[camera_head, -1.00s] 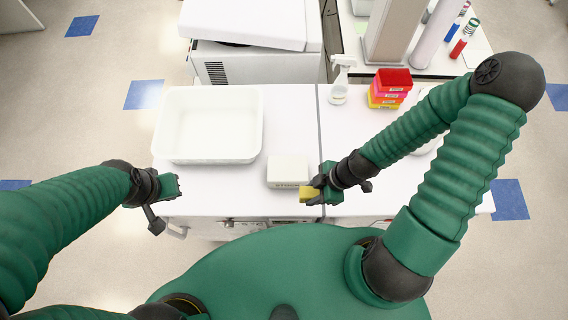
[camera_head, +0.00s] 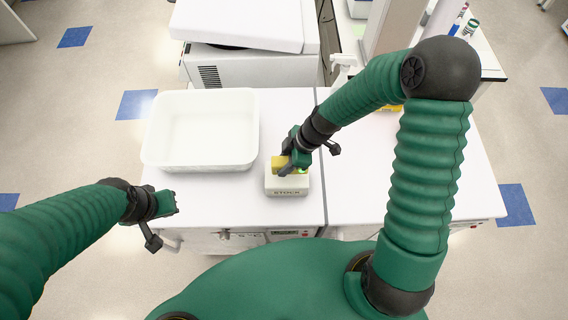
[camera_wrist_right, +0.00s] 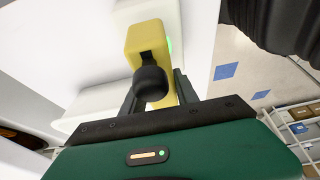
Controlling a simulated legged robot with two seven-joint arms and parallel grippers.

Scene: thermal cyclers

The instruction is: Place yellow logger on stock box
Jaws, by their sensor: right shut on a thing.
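The yellow logger (camera_head: 280,163) is held in my right gripper (camera_head: 289,168), over the top of the white stock box (camera_head: 288,188). The box stands near the front edge of the bench, with the word STOCK on its front. The logger also shows in the right wrist view (camera_wrist_right: 146,38), between the fingers, with a white surface behind it. I cannot tell whether the logger touches the box top. My left gripper (camera_head: 172,203) is empty, off the bench's front left corner; its finger opening is not clear.
A white tub (camera_head: 203,165) stands left of the box. A white machine (camera_head: 250,65) is behind it. A spray bottle (camera_head: 342,66) and a yellow box (camera_head: 394,108) are partly hidden behind my right arm. The bench right of the box is clear.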

